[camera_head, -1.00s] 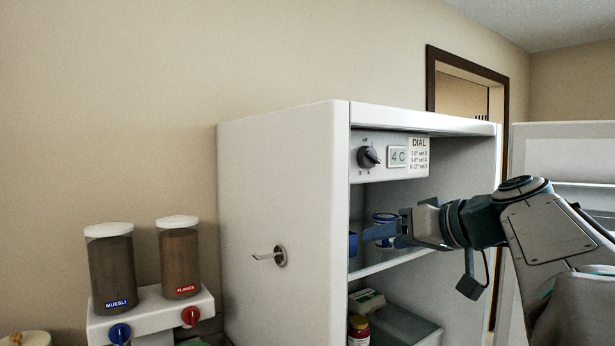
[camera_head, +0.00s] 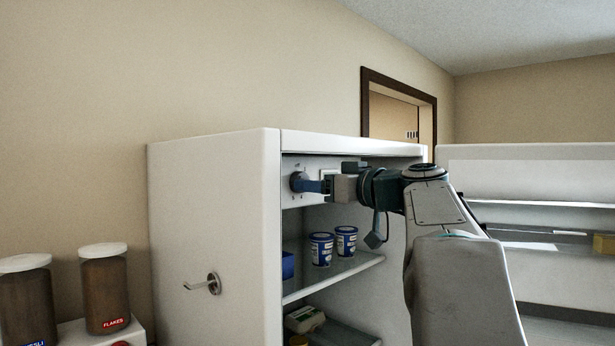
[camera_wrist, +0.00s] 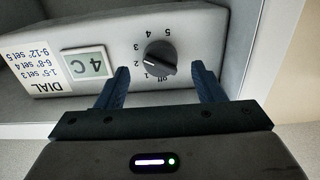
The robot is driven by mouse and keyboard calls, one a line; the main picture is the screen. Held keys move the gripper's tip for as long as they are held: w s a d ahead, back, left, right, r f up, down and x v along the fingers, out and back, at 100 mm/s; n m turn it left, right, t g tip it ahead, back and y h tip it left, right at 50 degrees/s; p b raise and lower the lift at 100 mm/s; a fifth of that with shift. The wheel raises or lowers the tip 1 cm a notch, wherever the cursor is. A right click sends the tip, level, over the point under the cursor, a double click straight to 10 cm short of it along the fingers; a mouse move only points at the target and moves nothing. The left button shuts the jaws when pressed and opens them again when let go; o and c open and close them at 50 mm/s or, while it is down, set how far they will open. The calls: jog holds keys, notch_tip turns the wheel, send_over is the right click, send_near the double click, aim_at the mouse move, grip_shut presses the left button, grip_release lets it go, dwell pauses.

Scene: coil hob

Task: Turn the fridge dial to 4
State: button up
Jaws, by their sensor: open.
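The dark round fridge dial (camera_wrist: 158,57) sits on a white panel, with off and 1 to 5 printed around it; the wrist view shows it upside down. I cannot tell for sure which mark its pointer faces. In the head view the dial (camera_head: 296,182) is at the fridge's upper left, partly hidden by my gripper (camera_head: 316,186). My gripper (camera_wrist: 160,72) is open, its blue fingers on either side of the dial's near edge in the wrist picture, with no clear contact.
A display (camera_wrist: 88,66) reads 4 C beside a printed card (camera_wrist: 48,70) of dial settings. Blue-and-white tubs (camera_head: 321,249) stand on the shelf below. The fridge door (camera_head: 530,180) stands open at right. Cereal dispensers (camera_head: 103,290) are at lower left.

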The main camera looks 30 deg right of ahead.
jog(key=shift+p+x, duration=0.35)
jog(key=shift+x, duration=1.25)
jog(key=c, duration=1)
jog(key=shift+o, duration=0.2)
jog(key=shift+f+m+b, duration=0.1)
jog(key=shift+m+b, duration=0.2)
jog(key=shift+m, duration=0.1)
jog(key=shift+a+m+b, duration=0.1)
jog(key=shift+m+b, duration=0.75)
jog(key=shift+m, duration=2.65)
